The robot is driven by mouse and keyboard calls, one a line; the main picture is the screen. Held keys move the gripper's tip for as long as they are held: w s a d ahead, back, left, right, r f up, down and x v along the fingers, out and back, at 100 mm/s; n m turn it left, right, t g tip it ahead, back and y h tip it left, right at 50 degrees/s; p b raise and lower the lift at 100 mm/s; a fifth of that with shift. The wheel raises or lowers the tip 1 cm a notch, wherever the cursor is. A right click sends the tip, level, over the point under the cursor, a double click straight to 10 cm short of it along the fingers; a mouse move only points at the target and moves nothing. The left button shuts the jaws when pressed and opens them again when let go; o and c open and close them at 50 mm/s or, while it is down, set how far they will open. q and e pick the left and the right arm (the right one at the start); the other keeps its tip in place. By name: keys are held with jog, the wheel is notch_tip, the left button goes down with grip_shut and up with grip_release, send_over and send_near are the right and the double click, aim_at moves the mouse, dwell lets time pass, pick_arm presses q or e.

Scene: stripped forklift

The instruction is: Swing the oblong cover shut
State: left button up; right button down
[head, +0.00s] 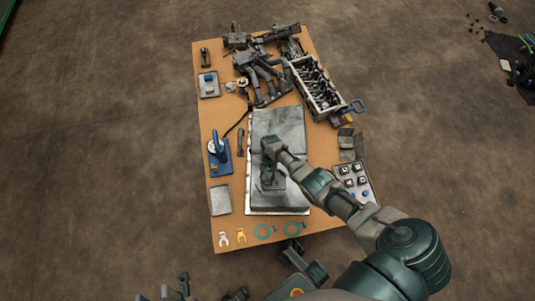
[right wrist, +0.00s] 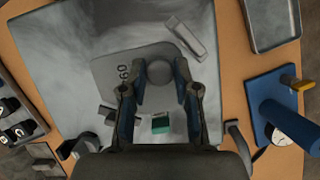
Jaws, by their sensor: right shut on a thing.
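The oblong cover (right wrist: 107,72) is a grey plate with rounded corners and a "60" mark, on a large grey slab-like housing (head: 278,132). A round knob (right wrist: 160,72) stands up from the cover. My right gripper (right wrist: 160,88) is over the cover with a finger on each side of the knob, shut on it. In the head view my right gripper (head: 271,181) hides much of the cover. A small green block (right wrist: 160,124) shows between the finger bases. How far the cover stands open, I cannot tell. I make out no left gripper.
A blue-based tool (head: 218,150) and an empty grey tray (head: 220,200) lie left of the housing. An engine block (head: 315,88) is behind it at right. A parts tray (head: 353,182) is right.

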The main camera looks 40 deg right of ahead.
jog(key=shift+w+f, duration=0.1)
dwell(0.4)
jog(key=c, duration=0.9)
grip_release()
jog(key=shift+f, duration=0.1)
jog(key=shift+o, duration=0.2)
jog(key=shift+w, duration=0.1)
jog(key=shift+d, duration=0.1)
jog(key=v, duration=1.2)
jog(key=shift+f, duration=0.1)
